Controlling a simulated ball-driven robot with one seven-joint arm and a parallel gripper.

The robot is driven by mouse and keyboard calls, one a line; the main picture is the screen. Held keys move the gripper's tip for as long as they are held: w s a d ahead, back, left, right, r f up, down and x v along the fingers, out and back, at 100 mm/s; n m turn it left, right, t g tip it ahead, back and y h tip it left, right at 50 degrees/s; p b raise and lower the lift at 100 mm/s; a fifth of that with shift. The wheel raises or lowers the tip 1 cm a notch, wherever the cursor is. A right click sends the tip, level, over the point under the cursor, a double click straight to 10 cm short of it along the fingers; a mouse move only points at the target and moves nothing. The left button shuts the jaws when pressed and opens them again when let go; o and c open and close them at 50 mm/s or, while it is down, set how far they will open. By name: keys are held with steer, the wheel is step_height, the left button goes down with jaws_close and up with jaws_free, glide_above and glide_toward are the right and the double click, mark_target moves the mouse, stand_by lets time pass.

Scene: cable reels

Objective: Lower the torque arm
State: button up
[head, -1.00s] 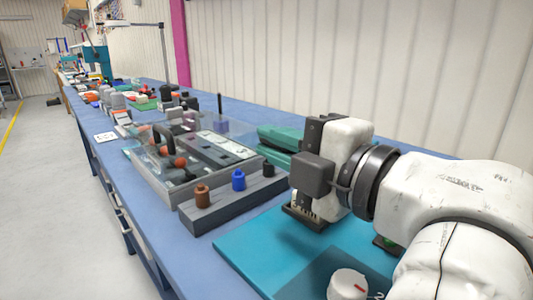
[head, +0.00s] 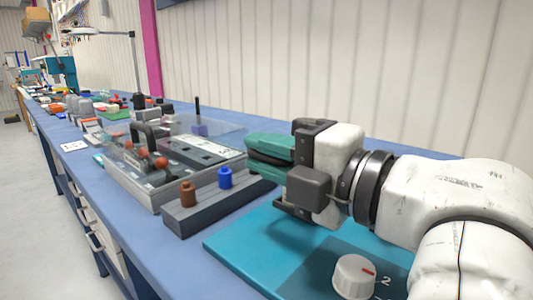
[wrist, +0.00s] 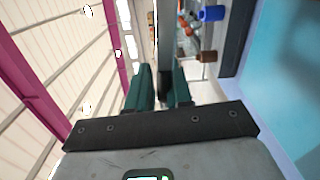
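My gripper (head: 250,152) reaches left across the bench, its two green fingers one above the other in the head view. In the wrist view its fingers (wrist: 161,88) stand apart with a dark gap between them. I see nothing clearly held. I cannot make out which thing is the torque arm. A white dial knob (head: 353,277) with a red mark sits on the teal panel (head: 235,240) below my arm, beside a figure 2. What lies behind my gripper and arm is hidden.
A grey block (head: 205,208) with a brown peg (head: 188,193) and a blue peg (head: 225,178) stands left of my gripper. Behind it is a clear bin (head: 125,178) with tools. The pale wall (head: 350,60) closes the back. The floor at left is clear.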

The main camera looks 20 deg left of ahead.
steer(key=o, duration=0.3)
steer(key=shift+o, duration=0.2)
steer(key=shift+r, duration=0.1)
steer(key=shift+r, duration=0.25)
step_height(320, 180, up, 3)
steer(key=shift+f+p, duration=0.15)
steer(key=shift+p, duration=0.4)
steer(key=s+d+r+b, duration=0.2)
steer(key=s+d+r, duration=0.3)
steer(key=s+r, duration=0.4)
steer(key=shift+s+d+r+b, duration=0.15)
steer(key=shift+s+r+b, duration=0.15)
steer(key=shift+s, duration=1.65)
